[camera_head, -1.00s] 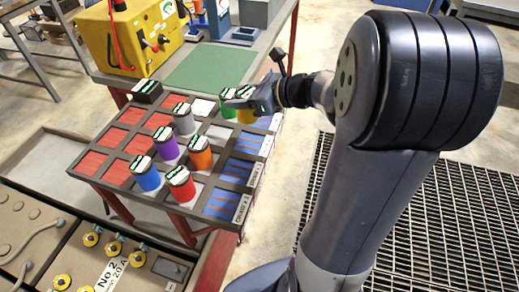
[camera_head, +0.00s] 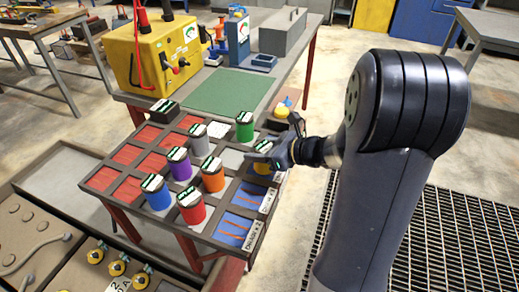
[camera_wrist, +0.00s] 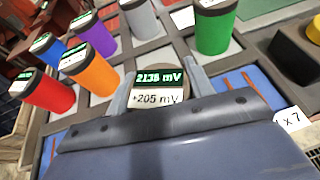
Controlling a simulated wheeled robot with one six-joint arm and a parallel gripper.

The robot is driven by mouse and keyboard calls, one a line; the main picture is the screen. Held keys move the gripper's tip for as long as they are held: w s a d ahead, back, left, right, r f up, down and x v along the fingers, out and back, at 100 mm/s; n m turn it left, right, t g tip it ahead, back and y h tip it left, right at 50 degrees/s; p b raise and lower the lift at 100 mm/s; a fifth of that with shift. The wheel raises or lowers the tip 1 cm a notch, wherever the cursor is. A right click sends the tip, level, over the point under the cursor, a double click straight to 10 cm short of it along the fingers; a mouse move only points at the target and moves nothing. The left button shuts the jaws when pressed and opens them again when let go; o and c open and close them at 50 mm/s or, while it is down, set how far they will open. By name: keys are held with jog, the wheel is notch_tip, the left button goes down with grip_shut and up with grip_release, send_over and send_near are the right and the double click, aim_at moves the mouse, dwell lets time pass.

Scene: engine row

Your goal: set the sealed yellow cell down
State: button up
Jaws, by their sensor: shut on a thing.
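My gripper (camera_head: 262,158) is shut on the yellow cell (camera_head: 261,169), above the blue-floored right side of the rack (camera_head: 214,238). In the wrist view my gripper (camera_wrist: 158,86) has one finger on each side of the cell, whose top (camera_wrist: 158,88) reads 2138 mV and +205 mV. My gripper hides much of the cell's body, and I cannot tell whether its base touches a compartment floor. Green (camera_head: 244,127), grey (camera_head: 199,143), purple (camera_head: 180,165), orange (camera_head: 213,180), blue (camera_head: 157,193) and red (camera_head: 191,207) cells stand upright in other compartments.
Empty red-floored compartments (camera_head: 103,179) lie on the left. Two blue-floored compartments (camera_head: 241,197) at the front right look free of cells. A bench with a green mat (camera_head: 228,91) and a yellow tester box (camera_head: 152,58) stands behind. A floor grating (camera_head: 450,220) is at right.

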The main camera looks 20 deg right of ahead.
jog(key=shift+f, duration=0.15)
jog(key=o, duration=1.4)
jog(key=shift+r, duration=0.25)
jog(key=p+v, duration=0.1)
jog(key=v, duration=1.1)
